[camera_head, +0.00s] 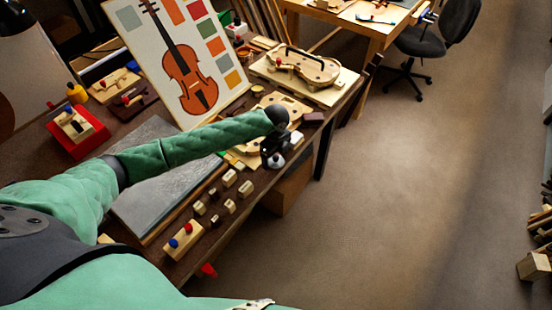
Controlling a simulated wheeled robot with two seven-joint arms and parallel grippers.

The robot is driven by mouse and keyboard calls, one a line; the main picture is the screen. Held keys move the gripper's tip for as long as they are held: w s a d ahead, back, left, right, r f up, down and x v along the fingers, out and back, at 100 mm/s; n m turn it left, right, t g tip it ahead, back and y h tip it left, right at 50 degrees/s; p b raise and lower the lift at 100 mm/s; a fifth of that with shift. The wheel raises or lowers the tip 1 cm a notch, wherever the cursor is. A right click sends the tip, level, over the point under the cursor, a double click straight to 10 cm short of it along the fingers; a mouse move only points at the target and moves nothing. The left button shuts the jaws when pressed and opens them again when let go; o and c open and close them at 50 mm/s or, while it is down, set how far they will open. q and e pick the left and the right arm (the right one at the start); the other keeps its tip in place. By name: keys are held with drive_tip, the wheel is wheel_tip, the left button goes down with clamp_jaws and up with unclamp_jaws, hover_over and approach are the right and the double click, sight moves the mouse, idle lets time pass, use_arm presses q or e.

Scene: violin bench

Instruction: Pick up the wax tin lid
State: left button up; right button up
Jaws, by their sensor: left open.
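My left arm reaches across the bench from the left. Its dark gripper (277,152) is over the right part of the bench, near the front edge, and the fingers are small and dark in this view. A small pale, round item (276,161) shows right at the fingertips. I cannot tell whether it is the wax tin lid or part of the gripper. No other lid can be made out clearly. The gripper and forearm hide part of the bench behind them. My right gripper is out of view.
Several small wooden blocks (229,178) stand along the front of the dark bench (222,232). A violin body in a mould (305,66) lies at the back right. A violin poster (180,60) stands behind my forearm. A grey slab (150,200) lies at left. Open floor (420,200) is to the right.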

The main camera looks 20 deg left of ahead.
use_arm(q)
drive_tip(key=shift+f, duration=0.4)
drive_tip(key=c, duration=1)
drive_tip(key=shift+r, duration=0.1)
drive_tip(key=shift+c, duration=0.2)
